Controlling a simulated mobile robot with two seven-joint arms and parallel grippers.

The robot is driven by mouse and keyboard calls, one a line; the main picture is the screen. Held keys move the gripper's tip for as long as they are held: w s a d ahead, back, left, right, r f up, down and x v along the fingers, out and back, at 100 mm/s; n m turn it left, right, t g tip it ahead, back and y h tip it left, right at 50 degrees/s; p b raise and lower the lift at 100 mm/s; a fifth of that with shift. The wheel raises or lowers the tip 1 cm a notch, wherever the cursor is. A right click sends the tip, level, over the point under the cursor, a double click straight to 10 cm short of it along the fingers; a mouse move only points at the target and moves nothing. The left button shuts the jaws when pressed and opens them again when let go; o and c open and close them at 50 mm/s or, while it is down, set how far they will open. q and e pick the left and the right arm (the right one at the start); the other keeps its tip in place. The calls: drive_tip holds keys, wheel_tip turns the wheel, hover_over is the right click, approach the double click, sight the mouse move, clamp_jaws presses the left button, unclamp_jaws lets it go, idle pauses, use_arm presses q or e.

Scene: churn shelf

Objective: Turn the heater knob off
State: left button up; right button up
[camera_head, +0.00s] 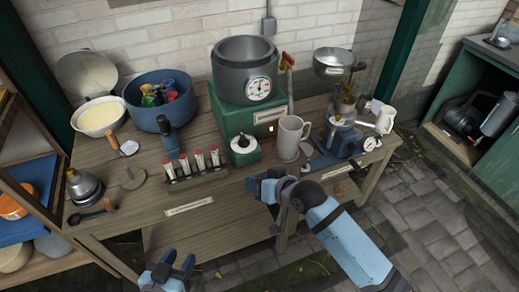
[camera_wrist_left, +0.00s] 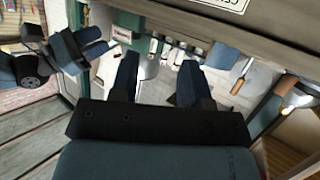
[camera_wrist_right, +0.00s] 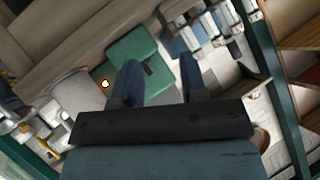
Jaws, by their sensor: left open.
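A small green box (camera_head: 246,157) with a dark round knob (camera_head: 243,141) on top stands on the wooden workbench, in front of the larger green heater box (camera_head: 232,119). A small orange light (camera_head: 270,129) glows on the heater's front. It also shows as a bright light in the right wrist view (camera_wrist_right: 105,84). My right gripper (camera_head: 264,183) is open and empty near the bench's front edge, in front of the small green box and apart from it. In the right wrist view, green surfaces (camera_wrist_right: 135,52) lie beyond the fingertips; the knob is not clear there. My left gripper (camera_head: 176,262) is open and empty, low in front of the bench.
A grey pot (camera_head: 245,60) with a gauge sits on the heater. A grey mug (camera_head: 290,139) stands right of the knob box, and a rack of red-capped vials (camera_head: 198,163) stands left. A blue grinder-like device (camera_head: 340,142) is further right. The floor in front is clear.

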drive_tip(key=w+a+r+n+g+b, duration=0.1)
drive_tip(key=w+a+b, duration=0.3)
drive_tip(key=a, duration=0.1)
drive_tip(key=g+h+b, duration=0.3)
drive_tip(key=h+b, duration=0.4)
drive_tip(key=b, duration=1.4)
approach(244, 139)
drive_tip(key=a+v, duration=0.1)
drive_tip(key=v, duration=0.3)
use_arm(q)
drive_tip(key=d+f+t+h+b, duration=0.2)
drive_tip(key=d+f+h+b, duration=0.2)
drive_tip(key=f, duration=0.6)
drive_tip(key=shift+w+d+m+t, duration=0.25)
drive_tip(key=shift+d+m+t, duration=0.05)
drive_tip(key=shift+d, duration=0.2)
use_arm(e)
drive_tip(key=shift+m, duration=0.3)
drive_tip(key=x, duration=0.9)
drive_tip(key=d+x, duration=0.1)
drive_tip(key=x, duration=0.3)
drive_tip(key=shift+w+f, duration=0.1)
drive_tip(key=shift+f, duration=0.1)
use_arm(q)
drive_tip(key=shift+f+h, duration=0.1)
drive_tip(key=shift+h, duration=0.2)
use_arm(e)
drive_tip(key=shift+c, duration=0.2)
clamp_jaws()
